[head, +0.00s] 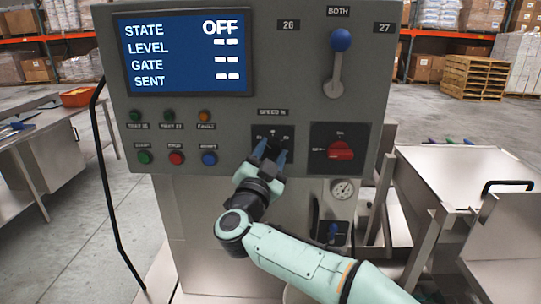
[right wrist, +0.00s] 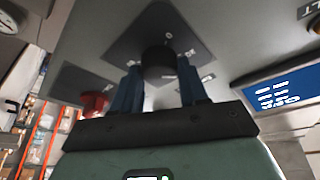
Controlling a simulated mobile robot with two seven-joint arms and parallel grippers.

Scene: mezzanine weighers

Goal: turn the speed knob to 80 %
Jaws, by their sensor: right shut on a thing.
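The speed knob (right wrist: 158,58) is a dark round knob on a black square plate (head: 261,130) under the "SPEED %" label of the grey control panel. My right gripper (head: 271,154) reaches up to it from below, and its two blue fingers are shut on the knob's sides. The right wrist view shows the fingers (right wrist: 159,75) on either side of the knob. The knob's pointer and most scale numbers are hidden or too small to read, so I cannot tell its setting. My left gripper is not in view.
The screen (head: 186,55) reads STATE OFF, with dashes for the other lines. A red rotary switch (head: 340,151) sits close right of the knob. A blue-balled lever (head: 341,40) stands above, and several small buttons (head: 177,158) lie to the left. A gauge (head: 343,190) is below.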

